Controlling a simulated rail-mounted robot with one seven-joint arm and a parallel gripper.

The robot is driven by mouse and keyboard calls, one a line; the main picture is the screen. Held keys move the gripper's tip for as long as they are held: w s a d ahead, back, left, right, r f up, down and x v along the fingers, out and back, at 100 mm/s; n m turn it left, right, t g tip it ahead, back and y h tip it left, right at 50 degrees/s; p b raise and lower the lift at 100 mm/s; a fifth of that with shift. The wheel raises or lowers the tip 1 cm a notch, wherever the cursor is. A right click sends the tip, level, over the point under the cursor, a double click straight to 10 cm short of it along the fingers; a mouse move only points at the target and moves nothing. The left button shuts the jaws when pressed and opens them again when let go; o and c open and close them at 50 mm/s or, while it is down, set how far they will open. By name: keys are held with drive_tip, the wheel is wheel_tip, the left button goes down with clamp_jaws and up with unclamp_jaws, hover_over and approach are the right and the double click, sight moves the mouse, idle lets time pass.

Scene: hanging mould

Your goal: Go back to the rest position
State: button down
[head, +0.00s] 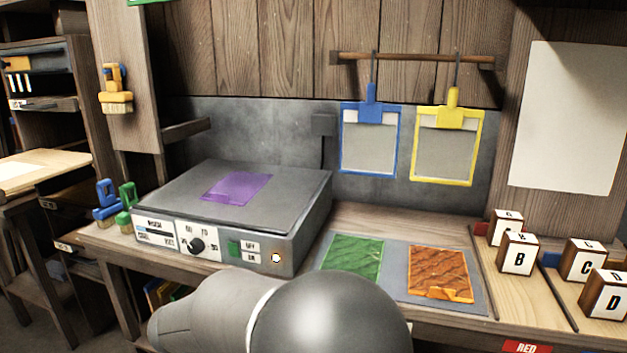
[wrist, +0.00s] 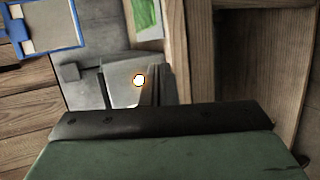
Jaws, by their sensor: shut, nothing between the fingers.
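My gripper (wrist: 155,122) shows in the wrist view as a dark bar and a dull green body across the bottom; it is shut and empty. Its fingertips cannot be made out clearly. In the head view my grey arm fills the bottom middle, in front of the bench, and the gripper itself is out of sight. The wrist view looks past the gripper at the grey wall panel, with a blue-framed mould (wrist: 55,25) at the upper left and part of a green sheet at the top.
A blue mould (head: 369,150) and a yellow mould (head: 447,155) hang from a wooden rail (head: 415,59). A grey machine (head: 165,187) bears a purple sheet (head: 236,187). Green (head: 352,258) and orange (head: 440,275) sheets lie on the bench. Lettered blocks (head: 517,256) stand at the right.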

drive_tip(key=s+d+r+m+g+p, duration=0.2)
drive_tip(key=s+d+r+g+p, duration=0.15)
drive_tip(key=d, duration=0.65)
drive_tip(key=s+d+r+m+g+p, duration=0.3)
drive_tip(key=s+d+g, duration=0.15)
drive_tip(key=d, duration=0.45)
drive_tip(key=s+d+r+m+g+y+p, duration=0.1)
drive_tip(key=s+d+r+m+y+p, duration=0.1)
drive_tip(key=s, duration=0.6)
drive_tip(key=s+d+r+m+g+y+p, duration=0.2)
drive_tip(key=s+d+m+y+p, duration=0.2)
drive_tip(key=s+p, duration=0.3)
drive_tip(key=shift+s+d+r+m+y, duration=0.3)
drive_tip(key=shift+s+y, duration=0.6)
drive_tip(key=shift+s, duration=0.35)
